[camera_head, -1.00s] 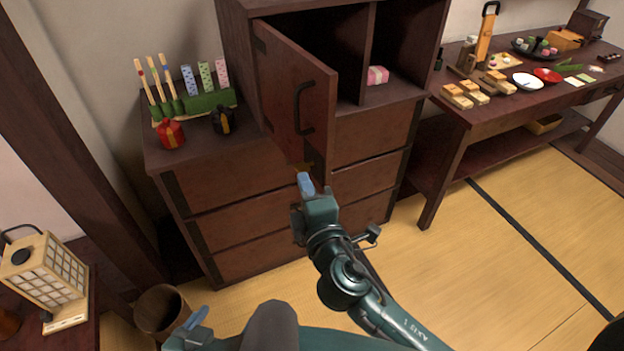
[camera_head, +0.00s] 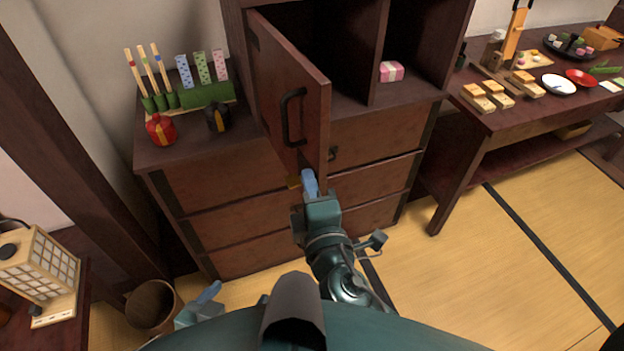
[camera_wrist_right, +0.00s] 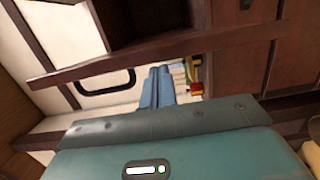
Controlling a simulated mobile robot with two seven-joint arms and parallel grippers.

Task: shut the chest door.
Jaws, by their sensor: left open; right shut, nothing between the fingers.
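The chest door (camera_head: 290,85), dark red-brown with a black handle (camera_head: 291,117), stands open on the chest (camera_head: 238,180), swung out from the left side of the upper compartment. The door's edge and handle also show in the right wrist view (camera_wrist_right: 150,63). My right gripper (camera_head: 310,183) is shut and empty, its blue fingers pointing up just under the door's lower free corner; I cannot tell whether they touch it. The shut fingers (camera_wrist_right: 157,86) also show in the wrist view, below the door's edge. My left gripper (camera_head: 207,293) is open, low at the front left, away from the chest.
A pink box (camera_head: 391,72) sits in the right compartment. Dango sticks (camera_head: 157,75), a red pouch (camera_head: 160,130) and a black pouch (camera_head: 218,117) are on the chest top at left. A side table (camera_head: 475,140) with food stands right. A wooden bin (camera_head: 151,304) is at lower left.

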